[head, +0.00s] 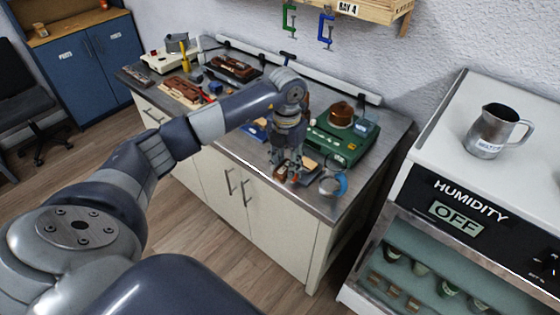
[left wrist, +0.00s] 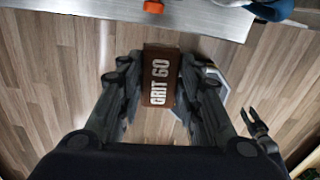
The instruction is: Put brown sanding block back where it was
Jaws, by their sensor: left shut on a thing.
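The brown sanding block (left wrist: 161,78), marked "GRIT 60", is between the fingers of my left gripper (left wrist: 161,92) in the left wrist view. The gripper is shut on its sides. Wooden floor shows below it and the metal bench edge lies beyond it. In the head view my left gripper (head: 286,172) is at the front edge of the workbench (head: 250,163), left of a round blue-rimmed thing. The block is small and partly hidden by the fingers there. My right gripper cannot be made out in the head view.
A green machine (head: 335,143) with a brown round top stands behind my gripper on the bench. The blue-rimmed round thing (head: 333,184) is close on the right. Tools and brown parts crowd the bench's left. A humidity cabinet (head: 455,205) stands at right.

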